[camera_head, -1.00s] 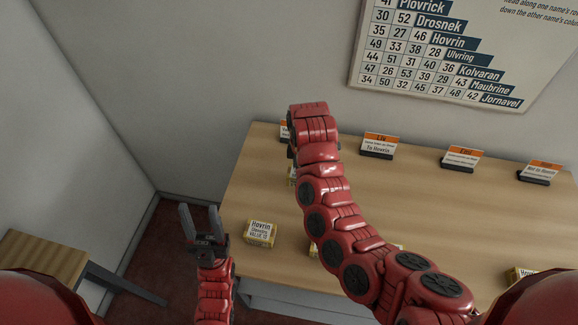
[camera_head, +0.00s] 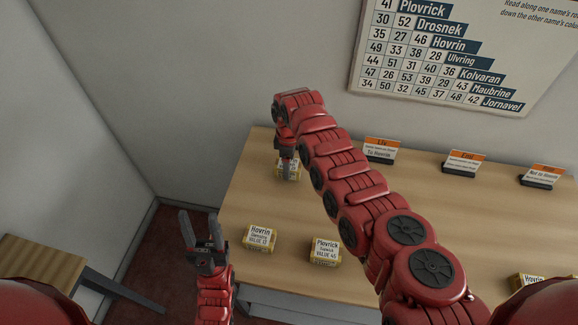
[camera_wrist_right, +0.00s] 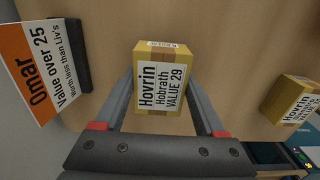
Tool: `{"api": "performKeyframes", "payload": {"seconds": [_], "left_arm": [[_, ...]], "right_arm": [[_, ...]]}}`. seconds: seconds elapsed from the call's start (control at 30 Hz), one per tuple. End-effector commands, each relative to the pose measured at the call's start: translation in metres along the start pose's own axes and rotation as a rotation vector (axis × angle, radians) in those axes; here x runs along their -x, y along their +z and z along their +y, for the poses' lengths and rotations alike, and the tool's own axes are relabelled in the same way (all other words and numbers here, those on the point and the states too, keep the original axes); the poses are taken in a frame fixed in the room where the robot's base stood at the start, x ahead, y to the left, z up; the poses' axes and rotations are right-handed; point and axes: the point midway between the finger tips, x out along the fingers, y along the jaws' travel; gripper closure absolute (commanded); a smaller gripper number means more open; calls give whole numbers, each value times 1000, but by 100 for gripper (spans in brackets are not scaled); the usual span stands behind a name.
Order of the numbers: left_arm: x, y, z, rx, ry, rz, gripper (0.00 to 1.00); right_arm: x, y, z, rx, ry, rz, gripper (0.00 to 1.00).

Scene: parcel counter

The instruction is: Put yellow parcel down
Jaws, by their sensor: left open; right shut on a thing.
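The yellow parcel labelled Hovrin, Hobrath, value 29 (camera_wrist_right: 163,78) is between the two fingers of my right gripper (camera_wrist_right: 162,92) in the right wrist view. In the head view my right gripper (camera_head: 287,160) points down at the table's back left, and the parcel (camera_head: 281,170) shows partly behind its fingers. The right gripper is shut on this parcel. I cannot tell whether the parcel touches the table. My left gripper (camera_head: 200,228) is open and empty, left of the table's front left corner.
On the table (camera_head: 420,215) are a Hovrin value 17 parcel (camera_head: 260,238), a Plovrick parcel (camera_head: 325,252) and another parcel at right (camera_head: 527,282). Orange-topped signs for Liv (camera_head: 380,150), Emi (camera_head: 461,163) and a third stand at the back. An Omar sign (camera_wrist_right: 40,75) stands beside the held parcel.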

Motion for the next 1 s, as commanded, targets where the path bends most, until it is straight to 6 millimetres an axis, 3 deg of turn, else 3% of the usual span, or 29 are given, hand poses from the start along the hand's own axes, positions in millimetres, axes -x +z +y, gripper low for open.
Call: {"api": "performKeyframes", "payload": {"seconds": [0.2, 0.63, 0.67, 0.8, 1.0], "left_arm": [[-2, 0, 0, 0, 0, 0, 50], [4, 1, 0, 0, 0, 0, 50], [2, 0, 0, 0, 0, -1, 50], [1, 0, 0, 0, 0, 0, 50], [1, 0, 0, 0, 0, 0, 50]], "right_arm": [[-18, 0, -1, 1, -3, -2, 92], [-24, 0, 0, 0, 1, 0, 92], [-22, 0, 0, 1, 1, 0, 22], [-22, 0, 0, 1, 0, 0, 0], [-22, 0, 0, 1, 0, 0, 0]]}}
